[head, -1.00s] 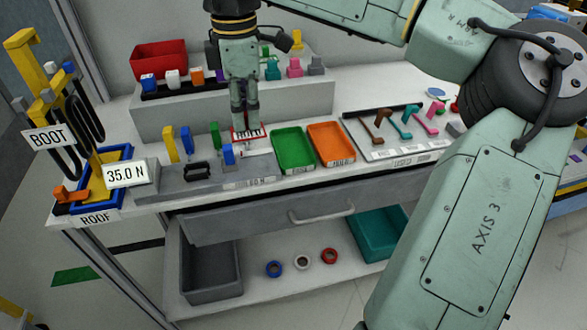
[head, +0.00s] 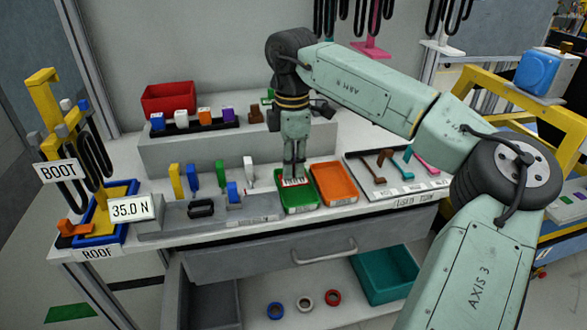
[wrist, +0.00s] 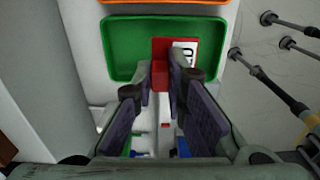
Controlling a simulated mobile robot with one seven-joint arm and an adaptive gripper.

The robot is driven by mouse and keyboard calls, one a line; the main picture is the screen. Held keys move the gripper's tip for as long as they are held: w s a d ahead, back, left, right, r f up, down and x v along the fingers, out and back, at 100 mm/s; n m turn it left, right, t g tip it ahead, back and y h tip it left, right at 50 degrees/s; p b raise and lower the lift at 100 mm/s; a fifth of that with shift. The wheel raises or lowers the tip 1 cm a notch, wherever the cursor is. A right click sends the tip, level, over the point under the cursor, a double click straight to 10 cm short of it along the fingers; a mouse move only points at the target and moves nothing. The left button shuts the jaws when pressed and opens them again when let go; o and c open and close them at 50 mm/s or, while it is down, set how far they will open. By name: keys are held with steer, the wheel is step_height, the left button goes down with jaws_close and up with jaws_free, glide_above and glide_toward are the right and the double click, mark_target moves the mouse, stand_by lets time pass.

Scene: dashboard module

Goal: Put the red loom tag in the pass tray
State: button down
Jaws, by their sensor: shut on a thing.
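The red loom tag (wrist: 160,76) has a white printed label. My gripper (head: 294,174) is shut on it and points down over the green tray (head: 312,188), which I take to be the pass tray. The tag also shows in the head view (head: 295,182), below my fingertips and within the tray's outline. In the wrist view the tag lies between my fingertips (wrist: 165,70) and overlaps the near edge of the green tray (wrist: 121,48). I cannot tell whether the tag touches the tray floor.
An orange tray (head: 333,184) stands just right of the green one. Left of it are a grey fixture (head: 180,212) and several upright coloured pieces. A board with hook-like tools (head: 400,184) lies further right. A grey raised step (head: 200,152) runs behind.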

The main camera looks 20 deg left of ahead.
steer(key=shift+w, duration=0.6)
steer(key=shift+f+p, duration=0.55)
steer(key=shift+f, duration=1.3)
steer(key=shift+f, duration=0.2)
steer(key=c, duration=1.6)
jaws_free()
steer(key=shift+r, duration=0.1)
